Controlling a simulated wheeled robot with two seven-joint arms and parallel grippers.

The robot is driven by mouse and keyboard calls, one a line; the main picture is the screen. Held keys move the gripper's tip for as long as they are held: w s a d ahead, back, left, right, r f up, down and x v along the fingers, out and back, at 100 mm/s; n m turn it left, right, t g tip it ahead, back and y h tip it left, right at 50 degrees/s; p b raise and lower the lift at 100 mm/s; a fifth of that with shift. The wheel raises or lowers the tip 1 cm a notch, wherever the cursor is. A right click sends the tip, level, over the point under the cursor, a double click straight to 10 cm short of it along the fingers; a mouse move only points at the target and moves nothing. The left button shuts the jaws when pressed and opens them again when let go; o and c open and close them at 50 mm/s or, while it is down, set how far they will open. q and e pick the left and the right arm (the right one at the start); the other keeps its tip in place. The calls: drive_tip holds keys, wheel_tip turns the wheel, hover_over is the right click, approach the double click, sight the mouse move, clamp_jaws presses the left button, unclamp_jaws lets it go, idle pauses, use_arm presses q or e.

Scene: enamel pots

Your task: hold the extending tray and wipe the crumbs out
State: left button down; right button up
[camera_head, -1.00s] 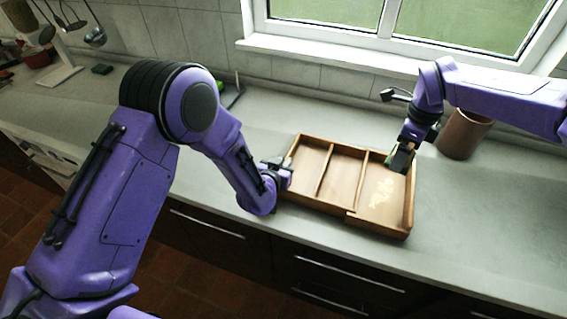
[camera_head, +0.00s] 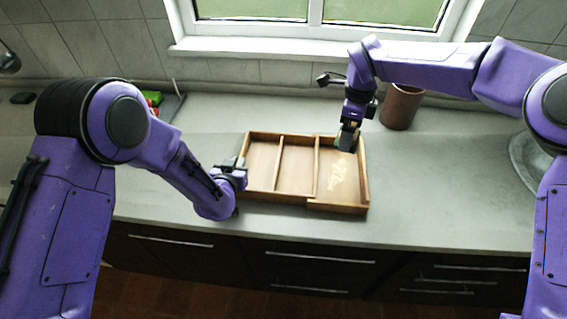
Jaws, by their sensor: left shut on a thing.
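The wooden tray (camera_head: 316,172) lies on the counter, with dividers making three compartments; its right section sticks out a little at the front. Pale crumbs (camera_head: 340,178) lie scattered in the right compartment. My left gripper (camera_head: 238,177) is shut on the tray's left wall; its fingertips are small in the view. My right gripper (camera_head: 349,130) points down at the back of the right compartment, behind the crumbs. It is shut on a small greenish sponge-like block (camera_head: 345,143), partly hidden by the fingers. I cannot tell whether the block touches the tray floor.
A brown cylindrical pot (camera_head: 402,107) stands behind and right of the tray, close to my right wrist. A round sink edge (camera_head: 522,160) is at the far right. Small green and red items (camera_head: 152,98) lie at the back left. The counter (camera_head: 440,190) right of the tray is clear.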

idle(0.5)
drive_tip(key=s, duration=0.6)
hover_over(341, 189)
drive_tip(key=shift+s+a+f, duration=0.1)
drive_tip(key=shift+f, duration=5.6)
drive_tip(key=shift+f, duration=1.45)
